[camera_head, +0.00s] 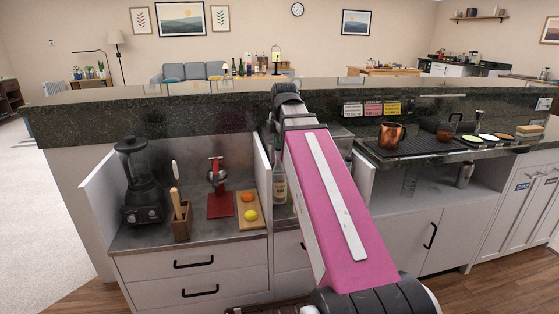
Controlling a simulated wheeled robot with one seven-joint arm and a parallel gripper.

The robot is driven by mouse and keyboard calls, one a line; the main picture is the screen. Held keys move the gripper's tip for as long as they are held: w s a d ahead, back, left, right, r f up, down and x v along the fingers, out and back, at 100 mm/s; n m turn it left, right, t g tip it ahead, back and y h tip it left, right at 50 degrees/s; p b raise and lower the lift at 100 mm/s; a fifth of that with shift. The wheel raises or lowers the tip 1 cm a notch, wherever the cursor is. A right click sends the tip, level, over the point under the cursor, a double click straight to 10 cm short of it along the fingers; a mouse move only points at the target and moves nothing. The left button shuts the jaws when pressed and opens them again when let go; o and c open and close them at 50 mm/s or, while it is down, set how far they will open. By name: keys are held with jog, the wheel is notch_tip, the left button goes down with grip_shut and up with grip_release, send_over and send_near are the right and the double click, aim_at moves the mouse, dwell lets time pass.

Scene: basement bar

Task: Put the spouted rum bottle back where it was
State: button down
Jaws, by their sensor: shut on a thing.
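A clear bottle with a pale label (280,187) shows just left of my pink arm, in the narrow bay beside the cutting board. Its right side and surroundings are partly covered by the arm, and I cannot tell whether it is the spouted rum bottle or whether it is held. No pour spout can be made out on it. My arm reaches forward to the bar ledge, with a dark joint at its far end. My gripper is hidden behind the arm, so its jaws and anything between them do not show.
A blender (141,185), a wooden utensil holder (181,220), a red juicer (218,190) and a cutting board (251,222) with fruit stand left. A copper mug (392,136) stands on a black mat (425,147) at right. White dividers (263,170) flank the bay.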

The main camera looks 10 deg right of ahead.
aim_at(279, 164)
jog(key=shift+s+x, duration=0.25)
jog(key=shift+x, duration=0.85)
jog(key=shift+s+x, duration=0.2)
jog(key=shift+x, duration=0.9)
jog(key=shift+s+x, duration=0.25)
jog(key=shift+x, duration=0.85)
jog(key=shift+d+f, duration=0.15)
jog(key=shift+f, duration=0.1)
jog(key=c, duration=1.2)
grip_release()
jog(key=shift+c, duration=0.2)
jog(key=v, duration=1.2)
jog(key=shift+r, duration=0.1)
